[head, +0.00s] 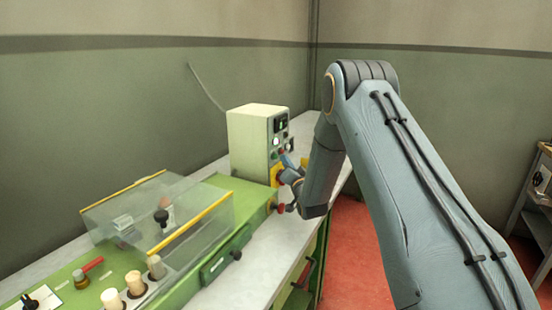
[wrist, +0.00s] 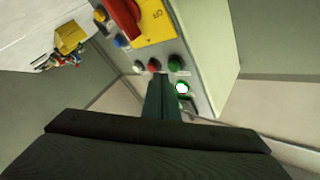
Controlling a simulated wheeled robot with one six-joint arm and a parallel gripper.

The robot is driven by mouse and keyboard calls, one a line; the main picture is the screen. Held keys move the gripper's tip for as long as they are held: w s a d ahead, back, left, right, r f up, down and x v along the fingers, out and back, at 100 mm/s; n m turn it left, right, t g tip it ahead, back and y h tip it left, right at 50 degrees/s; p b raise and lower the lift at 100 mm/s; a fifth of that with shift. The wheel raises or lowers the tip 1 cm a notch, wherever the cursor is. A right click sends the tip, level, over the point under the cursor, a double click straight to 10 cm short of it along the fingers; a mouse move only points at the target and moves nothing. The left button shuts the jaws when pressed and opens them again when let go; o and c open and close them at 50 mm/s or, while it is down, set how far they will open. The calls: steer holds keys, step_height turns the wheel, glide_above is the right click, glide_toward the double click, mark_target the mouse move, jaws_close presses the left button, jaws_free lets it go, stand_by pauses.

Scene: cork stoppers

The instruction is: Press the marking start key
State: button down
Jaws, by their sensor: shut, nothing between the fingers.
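A cream control box (head: 250,145) stands at the far end of the bench, its key panel facing right. In the wrist view the panel (wrist: 190,45) carries a green key (wrist: 175,62), a red key (wrist: 154,65), a pale key (wrist: 138,66), a blue key (wrist: 119,41) and a white-lit round element with a green rim (wrist: 181,88). I cannot read which is the marking start key. My gripper (wrist: 161,82) is shut and empty, its tips just below the red and green keys in the picture. Contact cannot be told. In the head view my gripper (head: 287,170) partly covers the panel.
A yellow plate with a red rotary switch (wrist: 125,15) sits on the panel. A green machine (head: 215,215) with a clear, yellow-edged guard (head: 185,215) and several cork stoppers (head: 135,283) fills the bench front. A shelf (head: 540,200) stands at right; red floor lies between.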

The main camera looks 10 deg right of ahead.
steer(key=shift+d, duration=0.1)
steer(key=s+d, duration=0.1)
steer(key=d, duration=0.1)
steer(key=s+d+p, duration=0.1)
steer(key=s+d, duration=0.1)
stand_by(0.4)
stand_by(1.0)
steer(key=s+f+n+g+h, duration=0.1)
steer(key=s+g, duration=0.8)
steer(key=s, duration=1.4)
steer(key=s+a+f+n+g+h+b, duration=0.1)
steer(key=s+g, duration=0.8)
steer(key=s, duration=1.4)
step_height(320, 180, down, 2)
steer(key=n+h, duration=0.1)
steer(key=n, duration=0.2)
steer(key=shift+s+a+n, duration=0.2)
steer(key=shift+n, duration=0.1)
